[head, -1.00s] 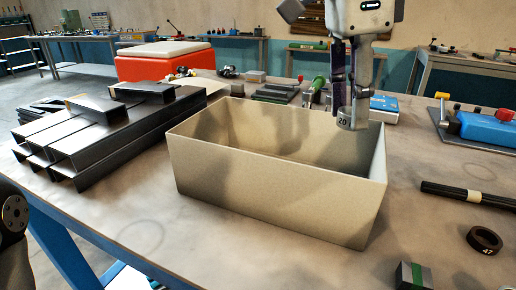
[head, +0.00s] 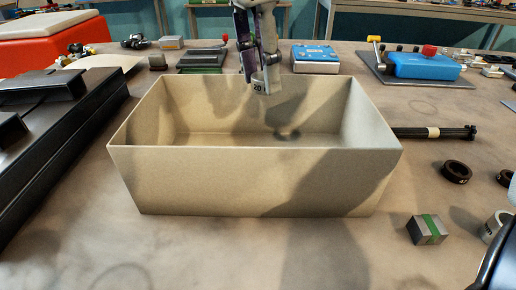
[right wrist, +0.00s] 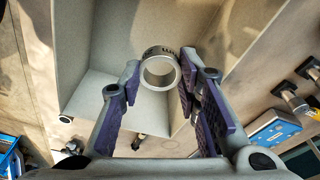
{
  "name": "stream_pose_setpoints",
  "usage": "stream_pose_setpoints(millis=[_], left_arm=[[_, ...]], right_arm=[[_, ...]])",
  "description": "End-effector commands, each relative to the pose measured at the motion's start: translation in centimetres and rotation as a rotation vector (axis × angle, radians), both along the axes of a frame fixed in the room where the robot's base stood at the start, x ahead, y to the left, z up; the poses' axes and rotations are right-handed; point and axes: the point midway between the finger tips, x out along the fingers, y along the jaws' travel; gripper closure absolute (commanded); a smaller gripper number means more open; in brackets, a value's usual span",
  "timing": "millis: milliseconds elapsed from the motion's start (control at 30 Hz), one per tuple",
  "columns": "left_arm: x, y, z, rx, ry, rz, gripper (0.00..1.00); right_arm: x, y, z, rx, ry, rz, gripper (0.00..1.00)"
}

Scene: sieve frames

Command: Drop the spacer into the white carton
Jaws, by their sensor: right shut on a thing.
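The spacer (head: 266,83) is a short pale grey ring marked 20. My right gripper (head: 257,72) is shut on it; in the right wrist view the ring (right wrist: 160,84) sits between the two fingertips. The white carton (head: 250,180) is a large, open, off-white box in the middle of the table, and its visible floor looks empty. The spacer hangs in front of the carton's back wall in the head view, with the carton's inside (right wrist: 105,95) behind it in the right wrist view.
Dark steel profiles (head: 50,140) lie left of the carton. On the right are a black rod (head: 430,132), a dark ring (head: 456,172), a grey block with a green band (head: 427,230) and a pale ring (head: 496,226). A blue tool (head: 425,66) stands behind.

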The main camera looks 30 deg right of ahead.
Motion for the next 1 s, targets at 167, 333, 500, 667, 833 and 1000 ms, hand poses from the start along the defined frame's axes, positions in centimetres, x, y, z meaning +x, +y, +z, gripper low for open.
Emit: stream_pose_setpoints(millis=[167,333,500,667,833,1000], left_arm=[[0.0,0.0,0.0,0.0,-0.001,0.0,0.6],[0.0,0.0,0.0,0.0,-0.001,0.0,0.6],[0.0,0.0,0.0,0.0,-0.001,0.0,0.6],[0.0,0.0,0.0,0.0,-0.001,0.001,0.6],[0.0,0.0,0.0,0.0,-0.001,0.001,0.6],[0.0,0.0,0.0,0.0,-0.001,0.001,0.6]], right_arm=[[0.0,0.0,-1.2,0.002,-0.001,0.0,0.99],[0.0,0.0,-1.4,0.002,-0.001,0.0,0.99],[0.0,0.0,-1.4,0.002,-0.001,0.0,0.49],[0.0,0.0,-1.4,0.001,-0.001,0.0,0.46],[0.0,0.1,-1.2,0.001,-0.001,0.0,0.46],[0.2,0.6,1.9,0.001,-0.005,0.0,0.46]])
